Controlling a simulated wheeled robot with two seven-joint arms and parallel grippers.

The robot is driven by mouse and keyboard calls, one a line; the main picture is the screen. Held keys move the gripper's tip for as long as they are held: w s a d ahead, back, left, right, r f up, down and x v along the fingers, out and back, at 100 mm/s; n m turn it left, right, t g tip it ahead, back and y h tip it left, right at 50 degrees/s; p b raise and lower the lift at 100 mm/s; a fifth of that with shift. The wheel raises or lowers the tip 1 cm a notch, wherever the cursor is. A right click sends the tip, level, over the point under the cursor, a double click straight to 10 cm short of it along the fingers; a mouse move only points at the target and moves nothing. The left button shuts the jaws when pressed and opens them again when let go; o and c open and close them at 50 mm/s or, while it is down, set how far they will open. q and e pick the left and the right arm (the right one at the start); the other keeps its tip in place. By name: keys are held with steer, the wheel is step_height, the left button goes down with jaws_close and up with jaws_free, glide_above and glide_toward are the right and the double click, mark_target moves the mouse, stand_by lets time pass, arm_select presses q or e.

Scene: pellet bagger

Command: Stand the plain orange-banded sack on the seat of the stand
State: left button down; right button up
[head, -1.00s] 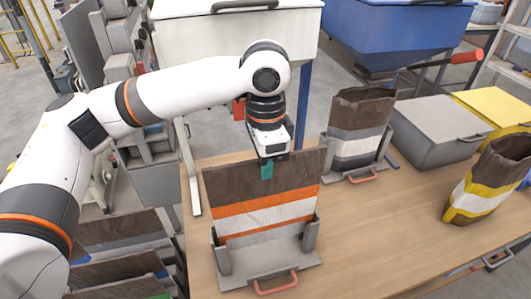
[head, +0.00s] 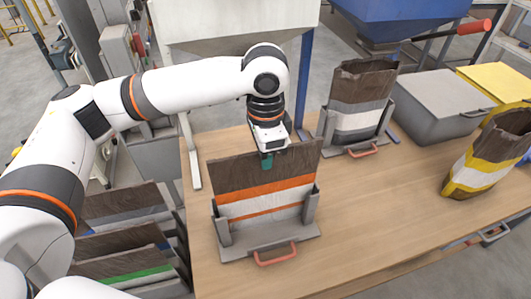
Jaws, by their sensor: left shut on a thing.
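The orange-banded sack (head: 262,186) is brown with a white band between orange stripes. It stands upright between the posts of a grey stand (head: 254,238) with a red front handle, at the front left of the table. My left gripper (head: 267,162) is shut on the sack's top edge from above. The sack's bottom edge is low in the stand; whether it touches the seat I cannot tell. My right gripper is not in view.
A second grey stand (head: 353,150) behind holds a grey-and-white-banded sack (head: 357,95). A yellow-banded sack (head: 487,155) stands on the right of the wooden table (head: 380,215), near grey (head: 440,100) and yellow (head: 500,80) bins. More sacks (head: 122,252) are racked at the lower left.

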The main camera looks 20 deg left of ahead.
arm_select(q)
steer(key=shift+f, duration=0.45)
steer(key=c, duration=1.5)
jaws_free()
steer(key=shift+o, duration=0.2)
steer(key=shift+r, duration=0.15)
step_height(320, 180, up, 12)
steer(key=shift+f, duration=0.15)
